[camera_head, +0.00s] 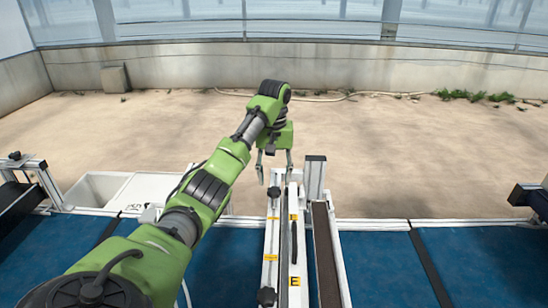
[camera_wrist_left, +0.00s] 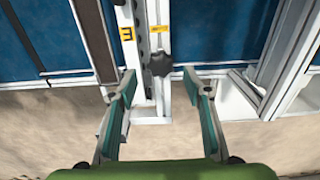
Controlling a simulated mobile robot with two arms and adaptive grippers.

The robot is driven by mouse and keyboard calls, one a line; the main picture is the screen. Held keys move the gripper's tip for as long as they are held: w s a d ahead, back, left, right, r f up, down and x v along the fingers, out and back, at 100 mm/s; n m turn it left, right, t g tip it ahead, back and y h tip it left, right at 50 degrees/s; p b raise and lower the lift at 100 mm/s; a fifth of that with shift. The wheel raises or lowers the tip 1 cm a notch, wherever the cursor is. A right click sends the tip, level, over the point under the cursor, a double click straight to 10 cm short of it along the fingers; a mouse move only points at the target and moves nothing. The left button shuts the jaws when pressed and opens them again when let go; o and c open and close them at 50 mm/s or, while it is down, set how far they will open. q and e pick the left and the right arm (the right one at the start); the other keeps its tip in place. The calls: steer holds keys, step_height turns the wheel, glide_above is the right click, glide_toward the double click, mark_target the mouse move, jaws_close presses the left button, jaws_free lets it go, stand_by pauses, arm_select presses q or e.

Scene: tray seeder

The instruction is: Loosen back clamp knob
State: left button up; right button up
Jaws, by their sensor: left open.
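The back clamp knob (camera_head: 273,192) is dark and lobed, at the far end of a pale rail with yellow labels in the head view. It also shows in the left wrist view (camera_wrist_left: 160,64), just past the fingertips and roughly centred between them. My left gripper (camera_head: 275,172) is open and points down near the far end of the rail. In the left wrist view my left gripper (camera_wrist_left: 158,76) has its fingers apart with nothing between the pads but a view of the rail end. A second dark knob (camera_head: 266,296) sits at the near end. My right gripper is not in view.
A brown strip in a metal frame (camera_head: 325,250) runs beside the rail on the right. Blue surfaces (camera_head: 385,270) lie on both sides. A white bin (camera_head: 125,190) stands at left.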

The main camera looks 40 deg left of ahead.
arm_select(q)
step_height(320, 180, up, 8)
stand_by(0.5)
stand_by(0.5)
